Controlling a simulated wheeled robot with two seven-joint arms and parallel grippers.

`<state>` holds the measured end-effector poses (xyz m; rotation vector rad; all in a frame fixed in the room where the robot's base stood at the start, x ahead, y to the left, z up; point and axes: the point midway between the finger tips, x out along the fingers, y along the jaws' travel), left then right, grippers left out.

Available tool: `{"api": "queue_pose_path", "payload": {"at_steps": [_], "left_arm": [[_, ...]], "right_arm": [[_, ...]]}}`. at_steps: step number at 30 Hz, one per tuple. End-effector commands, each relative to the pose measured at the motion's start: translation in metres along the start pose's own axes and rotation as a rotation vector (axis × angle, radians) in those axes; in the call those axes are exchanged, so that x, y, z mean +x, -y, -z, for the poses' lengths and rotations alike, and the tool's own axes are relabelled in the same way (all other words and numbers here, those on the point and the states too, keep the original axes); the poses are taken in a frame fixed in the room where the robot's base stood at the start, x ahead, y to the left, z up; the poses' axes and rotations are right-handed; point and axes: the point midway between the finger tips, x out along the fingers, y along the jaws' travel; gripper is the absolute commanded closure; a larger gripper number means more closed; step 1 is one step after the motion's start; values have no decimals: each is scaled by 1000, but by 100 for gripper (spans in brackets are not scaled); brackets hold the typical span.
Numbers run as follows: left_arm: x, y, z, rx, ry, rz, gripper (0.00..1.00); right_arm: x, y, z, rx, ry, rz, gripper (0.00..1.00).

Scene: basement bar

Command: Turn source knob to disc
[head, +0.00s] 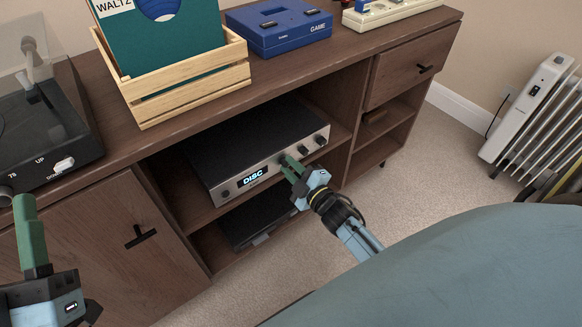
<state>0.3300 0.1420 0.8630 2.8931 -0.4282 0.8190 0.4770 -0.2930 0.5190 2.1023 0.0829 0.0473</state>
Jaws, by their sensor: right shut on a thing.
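A silver-fronted amplifier (240,150) with a dark top sits on the upper open shelf of the brown cabinet. Its display (253,177) reads "DISC". My right gripper (286,161) is at the front panel, just right of the display, its green fingers shut on a knob that they mostly hide.
A turntable (50,140), a wooden crate (185,95) of records and a blue game console (279,27) stand on the cabinet top (340,60). A dark box (250,222) lies on the shelf below. A white radiator (530,105) stands at right. Carpet (420,170) is clear between.

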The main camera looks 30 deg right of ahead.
Motion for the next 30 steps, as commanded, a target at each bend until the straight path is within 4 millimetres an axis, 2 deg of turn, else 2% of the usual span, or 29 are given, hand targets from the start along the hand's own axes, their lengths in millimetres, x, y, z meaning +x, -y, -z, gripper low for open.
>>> {"api": "queue_pose_path", "payload": {"at_steps": [13, 14, 18, 19, 30], "left_arm": [[0, 0, 0, 0, 3, 0, 64], [0, 0, 0, 0, 3, 0, 64], [0, 0, 0, 0, 2, 0, 64], [0, 0, 0, 0, 1, 0, 64], [1, 0, 0, 0, 12, 0, 64]], "right_arm": [[-1, 1, -1, -10, 2, 2, 100], [-1, 1, -1, -10, 2, 2, 79], [0, 0, -1, -9, 2, 1, 60], [0, 0, -1, -9, 2, 1, 58], [-5, 0, 0, -9, 1, 1, 58]]}}
